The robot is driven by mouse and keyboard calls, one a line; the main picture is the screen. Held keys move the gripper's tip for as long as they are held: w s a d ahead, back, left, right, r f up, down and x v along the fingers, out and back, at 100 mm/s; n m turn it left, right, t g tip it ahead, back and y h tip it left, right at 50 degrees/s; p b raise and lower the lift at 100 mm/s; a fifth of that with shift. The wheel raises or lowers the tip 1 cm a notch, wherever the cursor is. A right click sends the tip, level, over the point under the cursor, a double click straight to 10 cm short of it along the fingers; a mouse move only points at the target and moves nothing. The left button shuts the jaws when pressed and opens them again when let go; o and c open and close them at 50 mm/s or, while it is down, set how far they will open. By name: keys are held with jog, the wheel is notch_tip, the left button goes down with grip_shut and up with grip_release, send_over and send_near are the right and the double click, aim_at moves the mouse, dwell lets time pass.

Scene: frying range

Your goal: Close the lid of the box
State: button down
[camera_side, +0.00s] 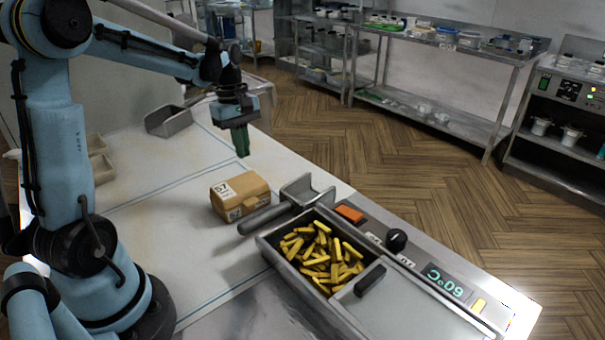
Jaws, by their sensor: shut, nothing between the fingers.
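A small brown cardboard box (240,196) with a white printed label stands on the white worktop, just left of the metal scoop. Its top looks covered, with slightly uneven edges; I cannot tell whether the lid lies fully flat. My gripper (242,153) hangs above and behind the box, pointing down, with its green fingers together and empty. It is clear of the box, with a gap between the fingertips and the box top.
A metal scoop (310,191) lies between the box and the fryer basin (265,246), which holds many yellow fries. A control panel (440,281) is at right. A metal scoop-like tray (167,121) sits at the back left. The worktop left of the box is clear.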

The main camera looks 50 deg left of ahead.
notch_tip(320, 180, up, 6)
dwell(0.9)
jog(key=s+d+f+m+t, duration=0.1)
jog(key=s+d+m+t, duration=0.1)
jog(key=d+m, duration=0.6)
jog(key=s+d+f+m+t+y, duration=0.1)
jog(key=s+d+f+m+t, duration=0.1)
jog(key=d+m+t, duration=0.3)
jog(key=s+d+m, duration=0.1)
jog(key=d+m, duration=0.3)
jog(key=shift+s+m, duration=0.35)
jog(key=shift+m, duration=0.05)
jog(key=c, duration=1.8)
grip_release()
jog(key=shift+d, duration=0.1)
jog(key=shift+c, duration=0.2)
